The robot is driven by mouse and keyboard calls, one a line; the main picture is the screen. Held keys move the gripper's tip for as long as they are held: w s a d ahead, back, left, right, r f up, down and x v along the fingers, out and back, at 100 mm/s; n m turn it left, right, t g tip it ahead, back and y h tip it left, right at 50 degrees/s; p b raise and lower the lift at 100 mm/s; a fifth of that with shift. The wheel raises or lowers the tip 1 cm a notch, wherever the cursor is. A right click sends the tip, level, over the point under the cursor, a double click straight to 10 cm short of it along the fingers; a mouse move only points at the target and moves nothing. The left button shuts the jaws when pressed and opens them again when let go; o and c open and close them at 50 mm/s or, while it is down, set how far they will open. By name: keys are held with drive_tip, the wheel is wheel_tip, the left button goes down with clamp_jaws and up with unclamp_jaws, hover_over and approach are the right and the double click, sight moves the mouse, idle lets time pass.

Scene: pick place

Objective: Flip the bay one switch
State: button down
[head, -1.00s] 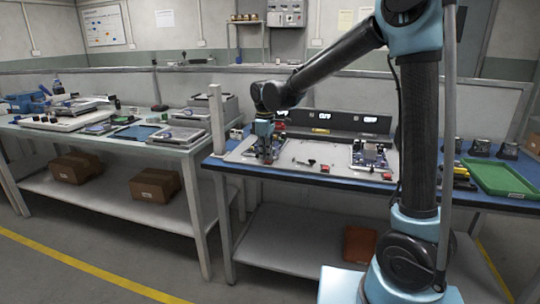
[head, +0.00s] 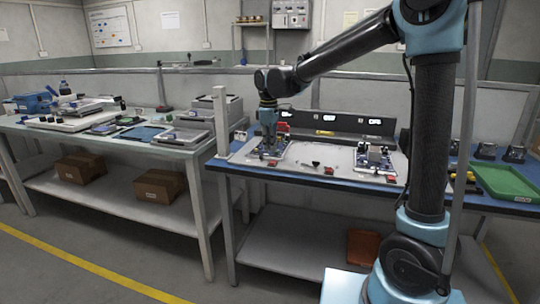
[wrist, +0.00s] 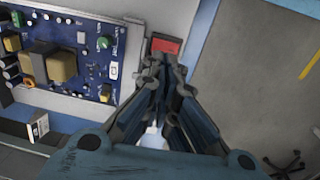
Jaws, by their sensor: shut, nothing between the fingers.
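In the head view, my gripper (head: 269,143) points down over the left-hand board. I cannot tell the switch's position or whether the fingertips touch it.
A second board (head: 372,158) with red parts near it stands further right. A dark panel with lit displays (head: 328,118) runs along the back. A white post (head: 221,120) stands at the bench's left end. A green tray (head: 505,183) lies at right.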

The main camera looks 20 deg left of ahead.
sight(272, 161)
wheel_tip(272, 161, up, 9)
drive_tip(key=w, duration=0.1)
idle(0.3)
drive_tip(key=s+d+f+m, duration=0.1)
drive_tip(key=s+d+m, duration=0.15)
drive_tip(key=d, duration=0.75)
drive_tip(key=s+d+f+m, duration=0.1)
drive_tip(key=d+f+m, duration=0.15)
drive_tip(key=d, duration=0.75)
drive_tip(key=s+d+f+m, duration=0.1)
drive_tip(key=s+d+m, duration=0.15)
drive_tip(key=d, duration=0.65)
drive_tip(key=s+d+f+m+t, duration=0.1)
drive_tip(key=s+d+f+m, duration=0.9)
drive_tip(key=s+d+f, duration=0.6)
drive_tip(key=shift+d, duration=0.15)
